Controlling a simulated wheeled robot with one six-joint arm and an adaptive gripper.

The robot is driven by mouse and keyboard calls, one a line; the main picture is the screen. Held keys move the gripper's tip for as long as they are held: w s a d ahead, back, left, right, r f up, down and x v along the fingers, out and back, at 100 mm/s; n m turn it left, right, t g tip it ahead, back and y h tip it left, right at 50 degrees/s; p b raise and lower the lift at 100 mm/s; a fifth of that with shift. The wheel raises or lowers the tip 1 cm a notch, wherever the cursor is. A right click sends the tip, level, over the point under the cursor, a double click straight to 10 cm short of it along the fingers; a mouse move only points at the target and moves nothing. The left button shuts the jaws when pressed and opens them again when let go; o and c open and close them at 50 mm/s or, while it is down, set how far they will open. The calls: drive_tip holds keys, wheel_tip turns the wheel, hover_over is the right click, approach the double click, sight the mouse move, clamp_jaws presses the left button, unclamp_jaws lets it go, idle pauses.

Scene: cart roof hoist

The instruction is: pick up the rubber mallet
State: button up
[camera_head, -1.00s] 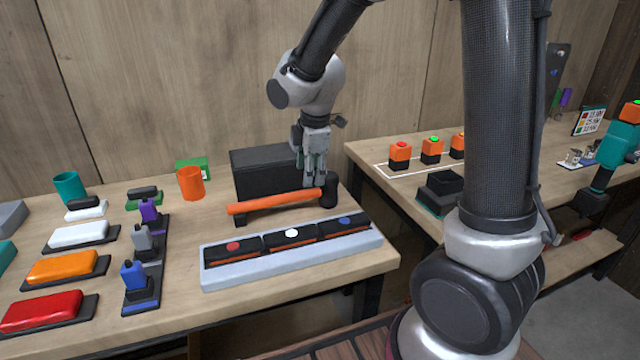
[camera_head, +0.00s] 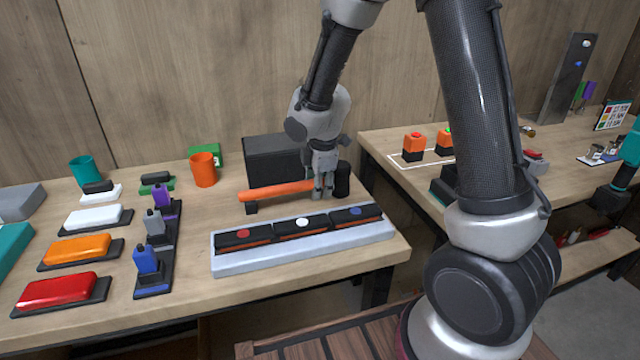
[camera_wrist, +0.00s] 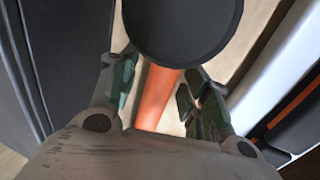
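The rubber mallet lies across the table, with an orange handle (camera_head: 275,191) and a black head (camera_head: 342,180) at its right end. The handle's left end rests on a small dark block. My gripper (camera_head: 323,190) points down at the handle close to the head. In the wrist view, the black head (camera_wrist: 183,25) fills the top middle and the orange handle (camera_wrist: 156,98) runs between the two fingers of my gripper (camera_wrist: 158,90). The fingers are apart, with pale gaps showing on both sides of the handle.
A black box (camera_head: 270,158) stands close behind the mallet. A grey tray (camera_head: 300,262) with several black blocks lies in front. Orange cup (camera_head: 203,170), teal cup (camera_head: 85,170) and colored blocks fill the table's left side. A second table (camera_head: 400,140) stands to the right.

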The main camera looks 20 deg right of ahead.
clamp_jaws()
